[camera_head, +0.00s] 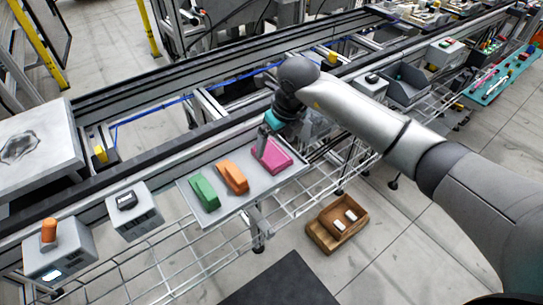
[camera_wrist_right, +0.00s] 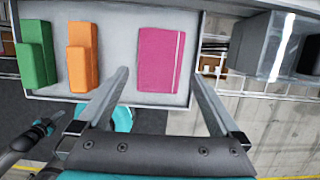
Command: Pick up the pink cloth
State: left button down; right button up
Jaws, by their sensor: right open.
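The pink cloth (camera_head: 275,157) is a flat, folded-looking rectangle at the right end of a light grey tray (camera_head: 228,207). In the right wrist view the cloth (camera_wrist_right: 157,58) has a pale stripe along its right side. My right gripper (camera_head: 262,143) is over the cloth's left part in the head view and hides some of it. In the wrist view its open fingers (camera_wrist_right: 158,78) are spread to either side of the cloth's near end, with nothing between them. Whether they touch the cloth cannot be told.
An orange block (camera_head: 233,177) and a green block (camera_head: 205,193) lie left of the cloth on the tray. Grey boxes (camera_head: 135,213) stand further left. A brown wooden crate (camera_head: 322,235) is on the floor below. Conveyor rails run behind the tray.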

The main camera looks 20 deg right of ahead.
aim_at(271, 153)
jog(key=b+x, duration=0.1)
jog(key=x, duration=0.3)
jog(key=shift+w+a+f, duration=0.1)
jog(key=shift+w+f, duration=0.1)
jog(key=shift+f, duration=0.1)
jog(key=c, duration=1.1)
jog(key=shift+r, duration=0.2)
notch_tip(271, 153, up, 20)
jog(key=p, duration=0.3)
jog(key=shift+f, duration=0.15)
